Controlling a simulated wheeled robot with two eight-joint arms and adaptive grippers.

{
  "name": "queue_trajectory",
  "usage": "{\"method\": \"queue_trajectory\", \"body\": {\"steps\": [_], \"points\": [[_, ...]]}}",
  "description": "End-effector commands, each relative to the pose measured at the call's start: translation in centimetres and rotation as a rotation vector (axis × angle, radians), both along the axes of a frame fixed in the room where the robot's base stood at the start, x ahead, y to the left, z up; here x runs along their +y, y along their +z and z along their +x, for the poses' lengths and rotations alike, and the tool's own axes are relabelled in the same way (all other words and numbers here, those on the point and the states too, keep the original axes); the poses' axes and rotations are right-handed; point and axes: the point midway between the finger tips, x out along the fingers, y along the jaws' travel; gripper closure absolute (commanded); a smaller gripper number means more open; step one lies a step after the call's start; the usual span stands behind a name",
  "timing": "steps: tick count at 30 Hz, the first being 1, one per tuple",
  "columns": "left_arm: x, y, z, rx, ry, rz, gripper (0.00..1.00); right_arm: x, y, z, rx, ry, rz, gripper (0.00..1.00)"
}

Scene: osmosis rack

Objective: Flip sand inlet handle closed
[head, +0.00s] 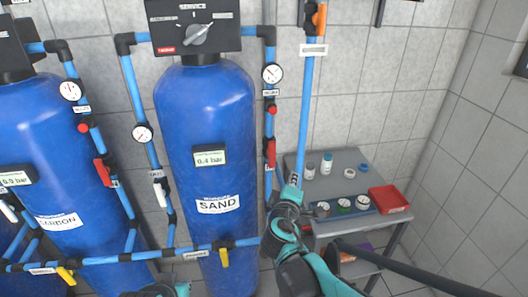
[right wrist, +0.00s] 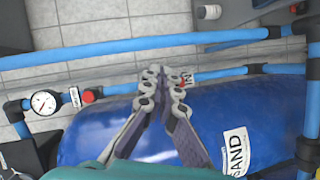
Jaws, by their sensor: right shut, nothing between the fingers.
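The blue SAND tank (head: 208,130) stands in the middle of the head view. On the pipe at its right, a red handle (head: 271,153) lies roughly along the pipe, below a gauge and a red knob. I take this as the sand inlet handle; its label is too small to read in the head view. My right gripper (head: 280,210) is below it, beside the tank. In the right wrist view its fingers (right wrist: 163,78) are together and empty, and a bit of red shows just behind the tips. My left arm (head: 180,289) only peeks in at the bottom edge; its fingers are unclear.
A yellow handle (head: 224,257) sits on the low horizontal pipe. A grey cart (head: 345,160) with small jars and a red tray (head: 388,199) stands at the right. A tall blue pipe (head: 306,100) rises beside the right arm. The CARBON tank (head: 45,150) is at the left.

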Motion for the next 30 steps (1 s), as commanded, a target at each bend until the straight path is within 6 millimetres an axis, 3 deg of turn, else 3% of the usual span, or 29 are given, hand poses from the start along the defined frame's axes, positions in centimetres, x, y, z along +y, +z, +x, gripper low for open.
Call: {"method": "queue_trajectory", "body": {"steps": [3, 9, 23, 30], "points": [[0.0, -0.2, 0.0, 0.000, 0.000, 0.000, 1.00, 4.2, 0.6, 2.3, -0.071, 0.089, -0.146, 1.00], [0.0, -0.3, 0.0, 0.000, 0.000, 0.000, 1.00, 8.3, 1.1, 3.7, -0.140, 0.167, -0.287, 1.00], [0.0, -0.4, 0.0, 0.000, 0.000, 0.000, 1.00, 8.9, 1.1, 4.1, -0.152, 0.179, -0.310, 1.00], [0.0, -1.2, 0.0, 0.000, 0.000, 0.000, 1.00, 8.5, 1.0, 7.1, -0.151, 0.177, -0.311, 1.00]]}}
